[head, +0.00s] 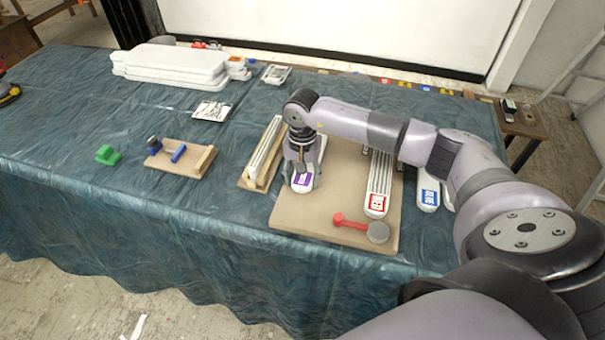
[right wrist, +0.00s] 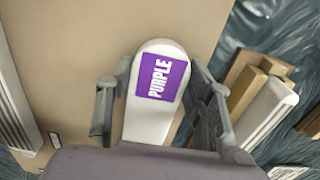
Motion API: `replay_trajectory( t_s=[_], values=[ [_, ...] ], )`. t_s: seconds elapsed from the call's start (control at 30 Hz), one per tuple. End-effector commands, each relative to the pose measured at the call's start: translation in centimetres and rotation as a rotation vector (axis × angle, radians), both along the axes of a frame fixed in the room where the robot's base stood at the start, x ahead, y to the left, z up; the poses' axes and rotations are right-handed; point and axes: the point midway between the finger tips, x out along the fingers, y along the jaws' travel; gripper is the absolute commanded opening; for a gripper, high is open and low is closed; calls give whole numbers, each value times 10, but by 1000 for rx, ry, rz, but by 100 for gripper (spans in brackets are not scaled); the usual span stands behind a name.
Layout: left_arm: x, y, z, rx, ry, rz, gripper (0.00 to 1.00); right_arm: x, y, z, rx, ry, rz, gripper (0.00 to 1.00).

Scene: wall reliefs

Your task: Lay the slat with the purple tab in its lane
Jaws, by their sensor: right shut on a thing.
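The slat with the purple tab (head: 303,181) is white with a rounded end, over the left part of the tan board (head: 335,218). My right gripper (head: 301,168) is shut on this slat near its tab end, one finger on each side. In the right wrist view the purple tab (right wrist: 158,77) faces up between the fingers of my right gripper (right wrist: 155,88). My left gripper is not in view.
The red-tabbed slat (head: 378,184) lies on the board's right side; the blue-tabbed slat (head: 428,192) is beyond its right edge. A red-handled tool (head: 352,222) lies in front. A wooden rack (head: 262,152) with pale slats stands close left.

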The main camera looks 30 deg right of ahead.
Motion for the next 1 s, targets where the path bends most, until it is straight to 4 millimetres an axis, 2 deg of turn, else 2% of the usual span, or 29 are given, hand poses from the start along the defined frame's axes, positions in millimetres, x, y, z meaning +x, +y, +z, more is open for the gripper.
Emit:
replay_trajectory(
  t_s=[0.33,0.37,0.63,1.0],
  values=[
    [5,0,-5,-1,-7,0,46,1,0,-4,0,-3,0,16],
    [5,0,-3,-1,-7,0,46,1,0,-2,0,-3,0,50],
    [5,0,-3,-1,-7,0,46,1,0,-2,0,-3,0,68],
    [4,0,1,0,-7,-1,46,1,0,2,0,-1,0,68]
  ],
)
